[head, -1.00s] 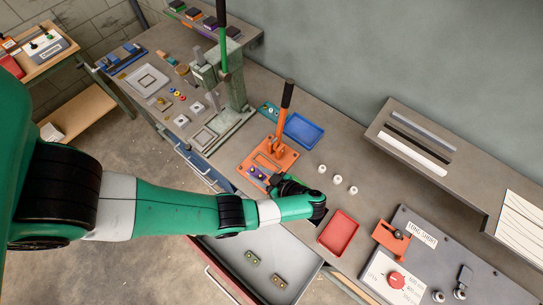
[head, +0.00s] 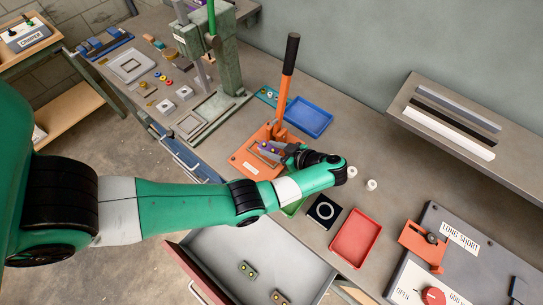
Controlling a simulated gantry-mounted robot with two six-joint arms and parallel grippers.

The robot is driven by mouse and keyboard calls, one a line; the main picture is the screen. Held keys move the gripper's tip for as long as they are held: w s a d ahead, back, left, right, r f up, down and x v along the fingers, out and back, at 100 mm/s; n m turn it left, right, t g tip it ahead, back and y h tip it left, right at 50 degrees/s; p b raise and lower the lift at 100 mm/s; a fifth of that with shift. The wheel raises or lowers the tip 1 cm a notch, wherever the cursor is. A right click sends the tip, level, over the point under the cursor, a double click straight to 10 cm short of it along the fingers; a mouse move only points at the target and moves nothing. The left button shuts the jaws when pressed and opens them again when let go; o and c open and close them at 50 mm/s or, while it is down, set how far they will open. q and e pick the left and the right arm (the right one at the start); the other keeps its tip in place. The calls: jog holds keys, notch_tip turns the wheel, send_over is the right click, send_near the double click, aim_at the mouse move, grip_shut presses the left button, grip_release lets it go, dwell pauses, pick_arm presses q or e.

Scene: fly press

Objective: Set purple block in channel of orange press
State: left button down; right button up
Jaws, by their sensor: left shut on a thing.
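The orange press (head: 244,163) stands on the bench in the middle of the head view. Its orange lever with a black grip (head: 291,54) points up and slightly right. My left gripper (head: 277,151) comes in from the right side of the press, over its base. It is shut on the purple block (head: 266,147), which is at the press's channel, in front of the lever's foot. The gripper and arm hide part of the base and block. I cannot tell whether the block touches the channel floor. My right gripper is not in view.
A blue tray (head: 308,118) lies behind the press, and a red tray (head: 354,238) lies to the right. A black square with a white ring (head: 323,211) and white rings (head: 372,184) are near my arm. A green-grey press (head: 227,75) stands at the back left. An open drawer (head: 225,255) is in front.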

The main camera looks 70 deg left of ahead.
pick_arm(q)
notch_tip(320, 180, down, 3)
jog(key=shift+s+b, duration=0.1)
jog(key=shift+b, duration=0.6)
jog(key=shift+r, duration=0.2)
jog(key=shift+f, duration=0.5)
jog(key=shift+c, duration=2.2)
grip_release()
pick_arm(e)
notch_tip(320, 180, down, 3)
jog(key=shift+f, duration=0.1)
